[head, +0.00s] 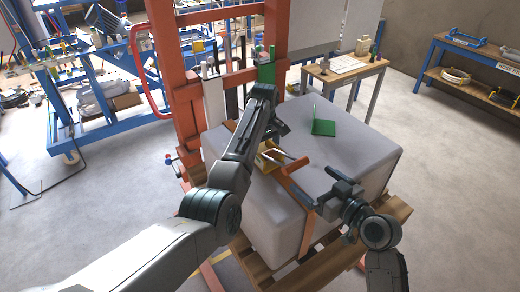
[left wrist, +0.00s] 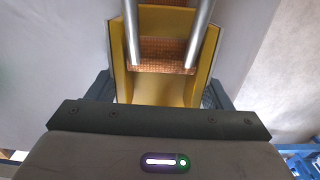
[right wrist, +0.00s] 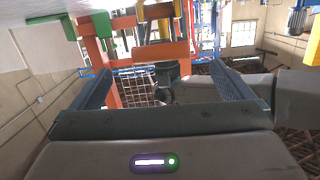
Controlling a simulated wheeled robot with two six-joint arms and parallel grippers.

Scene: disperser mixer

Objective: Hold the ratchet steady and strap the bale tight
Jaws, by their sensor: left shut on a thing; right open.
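The grey bale (head: 345,160) stands on a wooden pallet. The yellow ratchet (head: 268,158) sits on top of the bale, with metal rods and an orange strap (head: 300,192) running toward the bale's near edge. My left gripper (head: 275,135) is shut on the ratchet; in the left wrist view the yellow ratchet body (left wrist: 160,92) lies between the jaws, with two metal rods. My right gripper (head: 328,188) is open beside the strap near the bale's near edge. In the right wrist view, an orange piece (right wrist: 150,53) shows ahead of the open jaws (right wrist: 160,85), apparently clear of them.
An orange press frame (head: 190,95) rises behind the bale. The pallet (head: 390,212) sticks out below it. A small table (head: 340,72) and blue workbenches (head: 470,65) stand farther back. Grey floor is clear at right.

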